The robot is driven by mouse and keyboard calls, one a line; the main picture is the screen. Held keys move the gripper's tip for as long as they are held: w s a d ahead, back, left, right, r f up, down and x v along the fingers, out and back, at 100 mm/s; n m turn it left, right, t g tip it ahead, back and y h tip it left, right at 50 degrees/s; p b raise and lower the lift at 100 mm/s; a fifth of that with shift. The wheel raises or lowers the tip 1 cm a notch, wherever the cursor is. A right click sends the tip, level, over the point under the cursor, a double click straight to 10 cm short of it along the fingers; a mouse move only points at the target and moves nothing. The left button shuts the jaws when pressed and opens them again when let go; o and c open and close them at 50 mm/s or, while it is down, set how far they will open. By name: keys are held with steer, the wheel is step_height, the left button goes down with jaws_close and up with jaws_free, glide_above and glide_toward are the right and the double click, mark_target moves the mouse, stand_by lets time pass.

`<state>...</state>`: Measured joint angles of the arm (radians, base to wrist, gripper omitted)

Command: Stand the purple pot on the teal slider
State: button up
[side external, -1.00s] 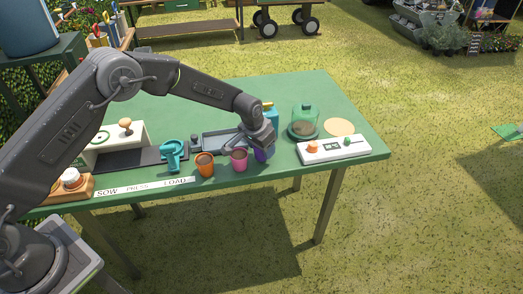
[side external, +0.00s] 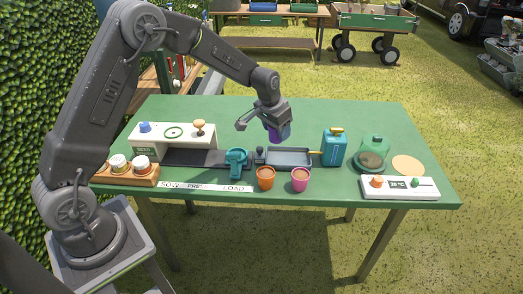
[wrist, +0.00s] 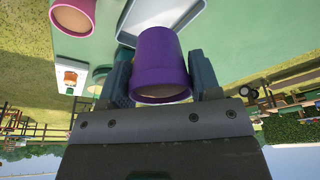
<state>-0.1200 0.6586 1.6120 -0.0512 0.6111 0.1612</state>
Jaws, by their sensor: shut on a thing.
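The purple pot (side external: 279,134) is held in the air above the tray, with its rim turned towards the camera in the wrist view (wrist: 161,62). My gripper (side external: 268,124) is shut on it, with one finger on each side. The teal slider (side external: 237,157) stands at the right end of a dark track, to the left of and below the held pot. Nothing is seen standing on the slider. The pot's underside is hidden.
An orange pot (side external: 265,177) and a pink pot (side external: 300,179) stand at the front. A white seed box (side external: 172,141) is behind the track.

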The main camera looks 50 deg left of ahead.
steer(key=s+a+n+y, duration=0.2)
steer(key=s+a+n, duration=0.45)
steer(key=a, duration=0.35)
steer(key=f, duration=0.3)
steer(key=s+f, duration=0.1)
steer(key=f, duration=0.1)
steer(key=shift+a, duration=0.35)
steer(key=shift+w+f, duration=0.1)
steer(key=shift+f, duration=2)
steer(key=shift+f, duration=0.1)
steer(key=o, duration=0.9)
steer(key=shift+o, duration=0.2)
